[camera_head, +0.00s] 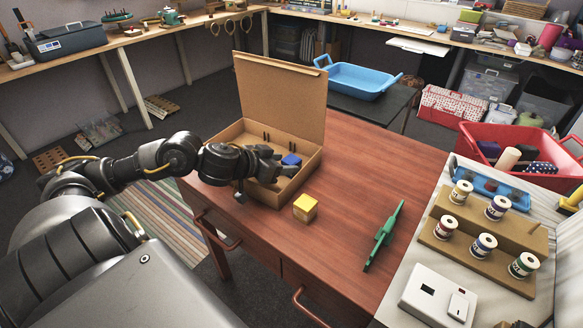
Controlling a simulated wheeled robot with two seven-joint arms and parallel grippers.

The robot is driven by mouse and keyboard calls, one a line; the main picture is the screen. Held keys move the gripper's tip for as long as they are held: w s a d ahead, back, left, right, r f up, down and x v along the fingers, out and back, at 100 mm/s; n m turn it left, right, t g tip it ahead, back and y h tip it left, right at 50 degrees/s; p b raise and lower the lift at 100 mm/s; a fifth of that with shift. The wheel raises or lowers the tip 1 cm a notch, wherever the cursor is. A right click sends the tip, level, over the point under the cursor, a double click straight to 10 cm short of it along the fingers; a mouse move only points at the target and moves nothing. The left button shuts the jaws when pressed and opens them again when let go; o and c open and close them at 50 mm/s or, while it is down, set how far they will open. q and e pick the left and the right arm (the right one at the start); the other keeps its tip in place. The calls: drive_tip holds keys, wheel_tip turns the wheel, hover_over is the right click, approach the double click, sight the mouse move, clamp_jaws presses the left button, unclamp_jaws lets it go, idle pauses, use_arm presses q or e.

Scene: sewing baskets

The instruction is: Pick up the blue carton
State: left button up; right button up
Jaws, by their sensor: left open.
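A small blue block-like item (291,160), which looks like the blue carton, lies inside the open cardboard box (293,190) on the red-brown wooden table. My left gripper (279,165) reaches in from the left over the box, its fingers close beside the blue item. The gripper is open. Its fingers cover part of the box floor, and I cannot tell whether they touch the blue item. My right gripper does not show.
The box's lid (285,95) stands upright at its back. Thread spools stand on a wooden rack (487,262) on the right.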

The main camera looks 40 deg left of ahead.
use_arm(q)
drive_tip(key=shift+x, duration=0.85)
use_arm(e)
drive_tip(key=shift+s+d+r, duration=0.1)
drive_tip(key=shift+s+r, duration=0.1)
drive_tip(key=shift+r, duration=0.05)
